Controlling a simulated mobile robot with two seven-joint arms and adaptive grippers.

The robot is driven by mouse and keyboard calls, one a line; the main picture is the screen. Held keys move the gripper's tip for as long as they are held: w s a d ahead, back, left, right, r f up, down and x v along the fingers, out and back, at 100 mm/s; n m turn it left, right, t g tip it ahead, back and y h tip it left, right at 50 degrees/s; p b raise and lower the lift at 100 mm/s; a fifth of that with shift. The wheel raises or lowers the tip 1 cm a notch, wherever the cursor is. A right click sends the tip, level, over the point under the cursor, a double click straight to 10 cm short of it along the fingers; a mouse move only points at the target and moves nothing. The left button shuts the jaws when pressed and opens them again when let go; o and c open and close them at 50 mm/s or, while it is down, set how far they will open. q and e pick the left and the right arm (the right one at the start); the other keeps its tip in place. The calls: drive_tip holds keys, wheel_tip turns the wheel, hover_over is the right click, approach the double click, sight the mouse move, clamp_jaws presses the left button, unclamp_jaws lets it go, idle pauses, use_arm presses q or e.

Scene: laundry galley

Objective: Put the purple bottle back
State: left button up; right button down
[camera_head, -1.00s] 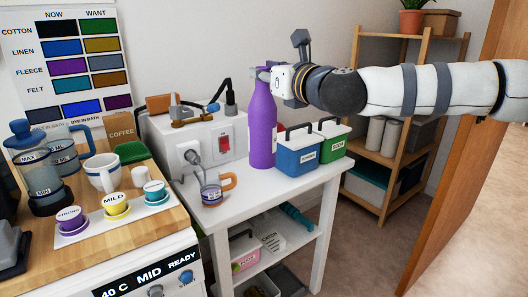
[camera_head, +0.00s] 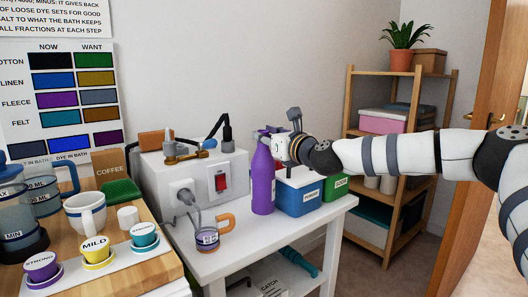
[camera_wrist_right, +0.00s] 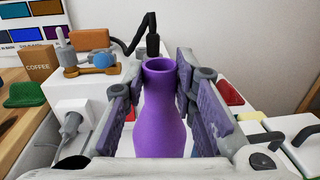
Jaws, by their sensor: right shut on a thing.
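The purple bottle (camera_head: 263,182) is upright over the white table, just left of the blue box. Its base appears at the tabletop, but I cannot tell whether it touches. My right gripper (camera_head: 274,140) reaches in from the right and is shut on the bottle near its top. In the right wrist view, the bottle (camera_wrist_right: 160,124) with its open mouth is between the two padded fingers. My left gripper is not in view.
The blue box (camera_head: 300,198) and green box (camera_head: 336,188) stand right of the bottle. A white unit (camera_head: 190,178) with a red switch is behind left. A mug (camera_head: 207,239) stands on the table's front left. A wooden shelf (camera_head: 350,110) stands behind my arm.

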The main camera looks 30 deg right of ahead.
sight(266, 148)
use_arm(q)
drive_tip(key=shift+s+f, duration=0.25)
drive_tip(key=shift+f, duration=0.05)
use_arm(e)
drive_tip(key=shift+f, duration=1.4)
drive_tip(key=shift+f+b, duration=0.25)
drive_tip(key=shift+b, duration=0.05)
drive_tip(key=c, duration=1.3)
unclamp_jaws()
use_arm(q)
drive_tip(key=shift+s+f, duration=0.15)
